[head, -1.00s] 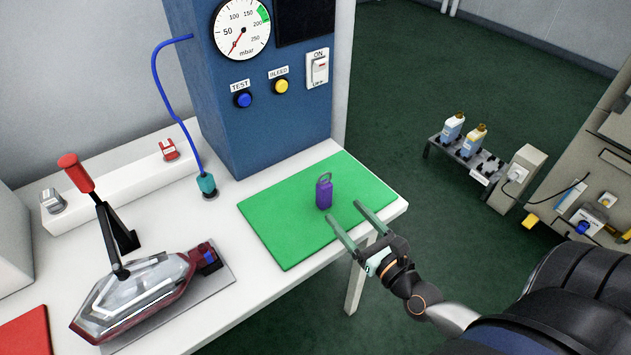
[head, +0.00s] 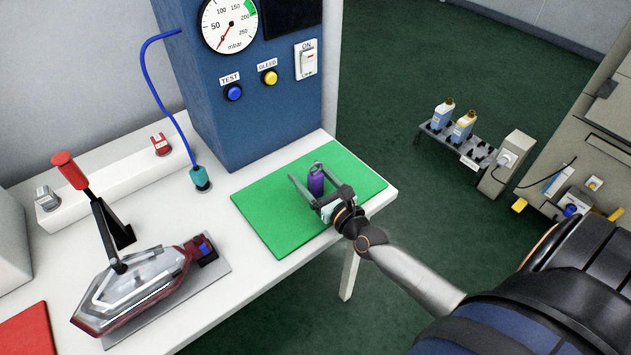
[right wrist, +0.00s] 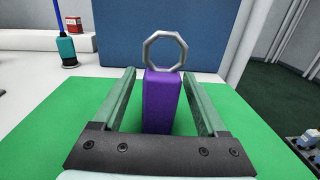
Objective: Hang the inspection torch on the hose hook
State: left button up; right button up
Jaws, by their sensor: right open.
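The inspection torch, a small purple body (head: 315,182) with a ring on top, stands upright on the green mat (head: 270,226). In the right wrist view the torch (right wrist: 162,103) stands between my fingers, its grey octagonal ring (right wrist: 148,52) rising above them. My right gripper (head: 305,171) is open around the torch, one finger on each side. In the right wrist view the gripper (right wrist: 160,76) shows gaps on both sides of the purple body. I cannot make out a hose hook in these views. My left gripper is not in view.
The blue tester cabinet (head: 245,130) with gauge and buttons stands behind the mat. A blue hose (head: 157,85) ends in a teal connector (head: 201,178) left of the mat. A tail lamp (head: 140,288) under a red-handled clamp (head: 95,207) sits at front left.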

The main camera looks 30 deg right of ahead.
jog(key=shift+w, duration=0.3)
jog(key=shift+c, duration=0.2)
grip_shut()
